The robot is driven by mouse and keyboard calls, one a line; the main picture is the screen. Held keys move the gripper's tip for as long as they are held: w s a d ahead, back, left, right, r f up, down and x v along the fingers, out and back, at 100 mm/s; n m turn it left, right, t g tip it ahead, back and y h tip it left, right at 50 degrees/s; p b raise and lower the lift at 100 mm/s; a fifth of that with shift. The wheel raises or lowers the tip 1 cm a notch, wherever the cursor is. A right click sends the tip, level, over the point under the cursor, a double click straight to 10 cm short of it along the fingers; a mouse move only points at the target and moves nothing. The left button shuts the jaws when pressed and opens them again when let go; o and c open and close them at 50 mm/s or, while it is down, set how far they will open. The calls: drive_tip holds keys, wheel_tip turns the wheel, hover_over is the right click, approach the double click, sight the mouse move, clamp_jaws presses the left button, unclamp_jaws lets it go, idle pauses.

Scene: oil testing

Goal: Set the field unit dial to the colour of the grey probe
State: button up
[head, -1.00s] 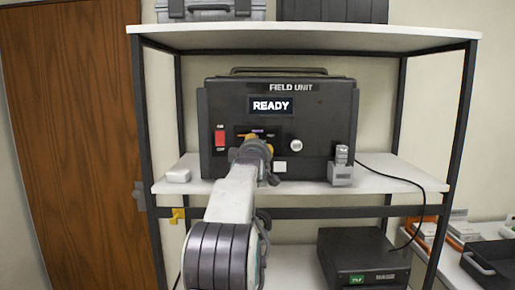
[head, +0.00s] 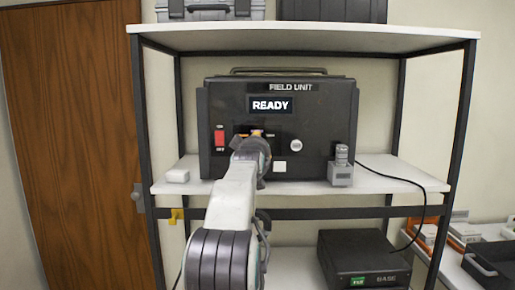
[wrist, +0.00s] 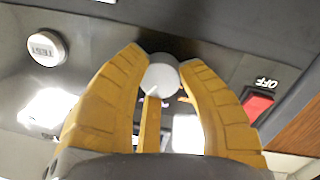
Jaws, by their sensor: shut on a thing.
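The field unit (head: 328,130) is a black case on the middle shelf, its screen (head: 271,106) reading READY. Its dial (wrist: 162,75) is a round grey knob in the wrist view, with a pale pointer line. My gripper (wrist: 160,62) has its yellow fingers on both sides of the knob and is shut on it. In the head view my gripper (head: 252,145) hides the dial. An orange mark (head: 241,134) shows just above the gripper; the other colour marks are mostly hidden. A grey probe (head: 341,155) stands in a holder at the unit's right.
A red switch (head: 219,138) is left of the dial, marked OFF in the wrist view (wrist: 258,103). A white TEST button (wrist: 45,48) is on its other side. A black BASE box (head: 363,262) sits on the lower shelf. A small white object (head: 177,176) lies at left.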

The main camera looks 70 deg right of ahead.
drive_tip(key=shift+w+a+r+m, duration=0.1)
drive_tip(key=shift+r+m, duration=0.35)
drive_tip(key=shift+m, duration=0.25)
drive_tip(key=o, duration=1.2)
drive_tip(key=shift+w+f, duration=0.1)
drive_tip(key=shift+f, duration=0.2)
drive_tip(key=v, duration=1.1)
drive_tip(key=shift+a, duration=0.4)
